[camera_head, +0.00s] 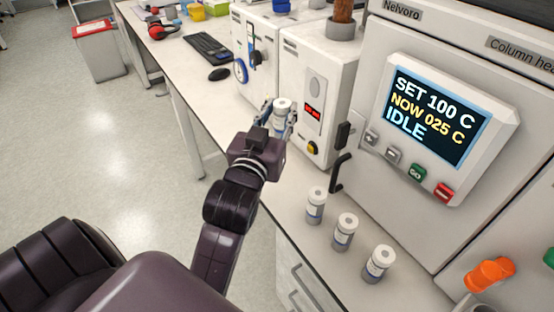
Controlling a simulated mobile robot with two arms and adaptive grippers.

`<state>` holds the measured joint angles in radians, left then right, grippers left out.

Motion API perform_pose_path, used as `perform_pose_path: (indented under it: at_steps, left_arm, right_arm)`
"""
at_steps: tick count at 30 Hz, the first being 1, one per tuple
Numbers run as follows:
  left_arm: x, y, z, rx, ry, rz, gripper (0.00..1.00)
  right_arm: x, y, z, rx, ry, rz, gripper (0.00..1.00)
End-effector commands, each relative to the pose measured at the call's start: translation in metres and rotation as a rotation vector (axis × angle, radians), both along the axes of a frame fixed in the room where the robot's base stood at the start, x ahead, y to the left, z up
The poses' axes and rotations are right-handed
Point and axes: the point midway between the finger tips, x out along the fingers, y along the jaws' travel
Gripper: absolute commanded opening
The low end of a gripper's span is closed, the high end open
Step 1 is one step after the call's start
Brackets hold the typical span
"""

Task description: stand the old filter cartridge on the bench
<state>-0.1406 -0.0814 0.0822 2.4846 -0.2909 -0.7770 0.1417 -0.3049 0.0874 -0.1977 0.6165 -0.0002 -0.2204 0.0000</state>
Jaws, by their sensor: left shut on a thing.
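My left gripper (279,122) is shut on a white cartridge with a blue-grey band (282,106). The cartridge is upright, over or at the bench edge in front of the white instruments; I cannot tell whether its base touches the bench. The fingers and wrist hide its lower part. Three similar white cartridges stand upright in a slanting row on the bench (300,226) nearer to me: one at the back (316,206), one in the middle (345,232) and one in front (379,263). No label tells which one is old. My right gripper is out of view.
A large cabinet with a display reading IDLE (435,115) and a black handle (339,172) rises right of the cartridges. A white instrument with a red readout (315,85) stands close behind my gripper. A mouse (219,74) and keyboard (208,47) lie farther back.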

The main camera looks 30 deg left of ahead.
Motion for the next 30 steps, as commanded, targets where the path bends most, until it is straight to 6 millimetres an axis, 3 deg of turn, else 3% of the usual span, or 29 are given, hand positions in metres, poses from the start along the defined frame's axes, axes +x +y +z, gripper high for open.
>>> perform_pose_path:
  at_steps: [3,9,17,24,30]
  left_arm:
    - [-0.001,0.000,-0.036,0.001,0.003,0.001,0.00]
    - [-0.001,0.000,-0.081,0.001,-0.001,0.001,0.00]
    - [0.000,0.000,-0.105,0.001,-0.004,0.001,0.00]
    - [-0.001,0.000,-0.139,0.001,-0.005,0.001,0.00]
    - [-0.001,0.000,-0.141,0.002,-0.007,0.000,0.00]
  right_arm:
    - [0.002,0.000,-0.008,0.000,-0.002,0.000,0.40]
    - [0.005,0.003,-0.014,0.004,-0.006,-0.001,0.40]
    - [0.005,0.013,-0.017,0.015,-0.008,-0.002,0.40]
    - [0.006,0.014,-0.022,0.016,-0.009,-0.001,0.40]
    - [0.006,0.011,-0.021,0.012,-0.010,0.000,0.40]
